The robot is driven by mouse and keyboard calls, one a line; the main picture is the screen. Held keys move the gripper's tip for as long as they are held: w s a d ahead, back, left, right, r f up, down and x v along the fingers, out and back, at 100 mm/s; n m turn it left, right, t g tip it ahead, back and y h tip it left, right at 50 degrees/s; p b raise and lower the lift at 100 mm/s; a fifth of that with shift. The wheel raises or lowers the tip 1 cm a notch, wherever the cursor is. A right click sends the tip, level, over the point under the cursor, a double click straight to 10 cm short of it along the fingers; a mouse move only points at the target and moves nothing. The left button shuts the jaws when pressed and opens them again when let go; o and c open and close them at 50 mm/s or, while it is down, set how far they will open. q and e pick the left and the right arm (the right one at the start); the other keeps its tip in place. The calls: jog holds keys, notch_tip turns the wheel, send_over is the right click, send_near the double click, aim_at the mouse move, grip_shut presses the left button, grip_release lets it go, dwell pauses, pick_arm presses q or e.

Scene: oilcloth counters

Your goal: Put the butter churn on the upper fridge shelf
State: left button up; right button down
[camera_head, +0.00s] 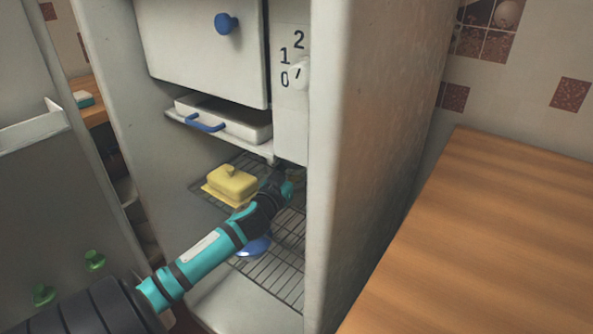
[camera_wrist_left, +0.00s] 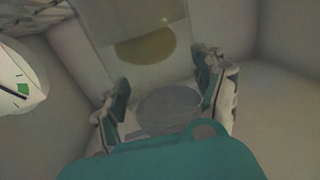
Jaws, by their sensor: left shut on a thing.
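In the head view my left arm reaches into the open fridge, and its gripper (camera_head: 284,188) is over the wire shelf (camera_head: 278,270), partly hidden near the fridge's right side. In the left wrist view the left gripper (camera_wrist_left: 165,98) has its fingers on both sides of a round grey thing (camera_wrist_left: 168,108), which seems to be the butter churn. It is shut on it. The churn's body is hidden in the head view. A yellow butter dish (camera_head: 232,183) stands on the wire rack, left of the gripper. My right gripper is not in view.
A freezer box (camera_head: 205,40) with a blue knob and a white drip tray (camera_head: 225,117) hang above. A blue rounded thing (camera_head: 255,245) shows below my arm. The fridge's right wall (camera_head: 365,130) is close to the gripper. A wooden counter (camera_head: 490,240) lies at right.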

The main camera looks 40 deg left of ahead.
pick_arm(q)
jog(key=shift+r, duration=0.1)
jog(key=o, duration=1.7)
jog(key=shift+o, duration=0.2)
jog(key=p+v, duration=0.1)
jog(key=v, duration=1.1)
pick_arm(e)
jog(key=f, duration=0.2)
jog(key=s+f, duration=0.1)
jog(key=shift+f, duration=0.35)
